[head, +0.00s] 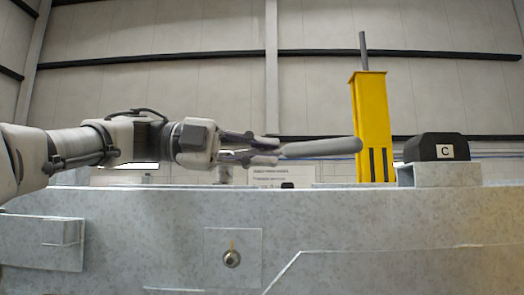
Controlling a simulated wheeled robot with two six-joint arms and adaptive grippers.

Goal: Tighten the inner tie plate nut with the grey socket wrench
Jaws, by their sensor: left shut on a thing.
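My left gripper (262,151) comes in from the left, above the top edge of the grey trailer frame (130,207). It is shut on the grey socket wrench (318,147), whose thick grey length points right, about level. A square plate (217,270) on the frame's near face carries a round nut or bolt head (231,258) with a small yellow mark above it. The gripper and wrench are higher than this plate and apart from it. I cannot tell whether this is the inner tie plate. My right gripper is not in view.
A yellow post (371,120) with a grey rod on top stands behind the frame at right. A black block (436,147) marked C sits on a grey bracket (455,174) beside it. A pale sign (283,175) is behind the frame, below the wrench.

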